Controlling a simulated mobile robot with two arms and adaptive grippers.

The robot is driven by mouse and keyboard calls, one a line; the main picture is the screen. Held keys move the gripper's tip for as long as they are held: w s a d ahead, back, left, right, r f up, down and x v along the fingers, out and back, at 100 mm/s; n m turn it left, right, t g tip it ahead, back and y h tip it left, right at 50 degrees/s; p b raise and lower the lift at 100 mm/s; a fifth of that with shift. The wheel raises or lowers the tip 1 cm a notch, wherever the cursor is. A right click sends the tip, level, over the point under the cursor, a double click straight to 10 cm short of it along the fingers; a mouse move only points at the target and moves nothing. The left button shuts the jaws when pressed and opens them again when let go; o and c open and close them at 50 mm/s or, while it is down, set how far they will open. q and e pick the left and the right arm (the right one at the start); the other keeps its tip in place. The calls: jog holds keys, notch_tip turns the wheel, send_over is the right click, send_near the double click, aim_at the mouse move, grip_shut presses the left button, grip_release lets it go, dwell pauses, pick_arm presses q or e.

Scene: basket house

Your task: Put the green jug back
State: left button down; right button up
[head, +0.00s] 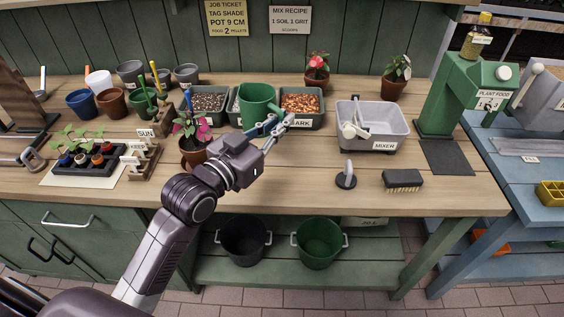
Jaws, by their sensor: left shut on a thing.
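The green jug (257,99) is upright at the back middle of the wooden bench, in front of or above the grey bins; I cannot tell whether it rests on anything. My left gripper (275,127) reaches in from the front left and is shut at the near lower side of the jug, on the jug as far as I can see. The fingers hide the exact hold and the jug's handle. My right gripper is not in view.
A bin of bark (301,103) is right of the jug, a bin of dark grit (208,103) left. A pink-flowered pot (194,150) stands close to my left arm. The mixer tub (372,126), a brush (402,180) and a small tool (346,176) are to the right. Bare bench lies at front middle.

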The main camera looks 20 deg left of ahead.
pick_arm(q)
notch_tip(320, 180, down, 12)
jog(key=shift+f+b, duration=0.2)
jog(key=shift+b, duration=0.3)
jog(key=shift+f, duration=0.1)
jog(key=c, duration=2.1)
grip_release()
jog(key=shift+f, duration=0.1)
jog(key=shift+s, duration=0.1)
jog(key=shift+r+b+v, duration=0.1)
jog(key=shift+b+v, duration=0.3)
jog(key=shift+v, duration=2.55)
jog(key=shift+r+b+v, duration=0.15)
jog(key=shift+b+v, duration=0.2)
jog(key=shift+v, duration=2.65)
